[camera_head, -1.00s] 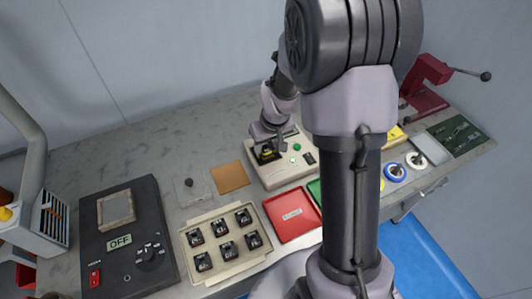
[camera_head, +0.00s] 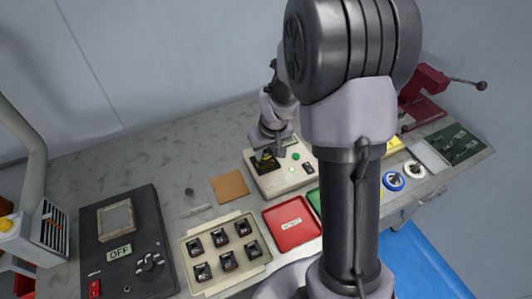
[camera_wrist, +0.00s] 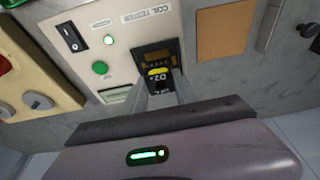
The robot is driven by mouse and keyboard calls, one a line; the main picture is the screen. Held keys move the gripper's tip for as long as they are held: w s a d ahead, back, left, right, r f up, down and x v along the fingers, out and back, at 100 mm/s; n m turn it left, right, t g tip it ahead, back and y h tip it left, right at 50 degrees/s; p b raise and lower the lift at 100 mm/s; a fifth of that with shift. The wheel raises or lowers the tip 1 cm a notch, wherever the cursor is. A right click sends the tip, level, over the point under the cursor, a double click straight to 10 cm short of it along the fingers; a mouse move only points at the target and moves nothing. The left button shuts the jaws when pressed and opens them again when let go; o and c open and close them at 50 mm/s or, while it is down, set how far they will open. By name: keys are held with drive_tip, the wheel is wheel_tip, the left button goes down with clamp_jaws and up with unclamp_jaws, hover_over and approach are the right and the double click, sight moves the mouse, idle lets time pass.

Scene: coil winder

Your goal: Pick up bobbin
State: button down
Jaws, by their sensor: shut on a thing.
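The bobbin (camera_wrist: 158,73) is a small dark block with a yellow top and a partly readable white mark. It is at the dark socket of the coil tester (camera_wrist: 139,21), a pale box with a green button and a black switch. My gripper (camera_wrist: 161,88) is shut on the bobbin, one finger on each side. In the head view, my gripper (camera_head: 270,147) comes down over the left end of the tester, and the bobbin (camera_head: 266,157) shows as a small yellow and dark spot. I cannot tell whether the bobbin is seated or slightly raised.
A cream tray (camera_head: 187,279) with several dark pieces, a red tray (camera_head: 290,236) and a brown pad (camera_head: 230,188) lie near the tester. A black control panel (camera_head: 122,276) reading OFF is at left. A red press (camera_head: 428,88) stands at right. The back left bench is clear.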

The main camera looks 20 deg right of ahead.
drive_tip(key=s+a+r+b, duration=0.2)
drive_tip(key=s, duration=1.4)
drive_tip(key=shift+r, duration=0.25)
drive_tip(key=shift+w, duration=0.1)
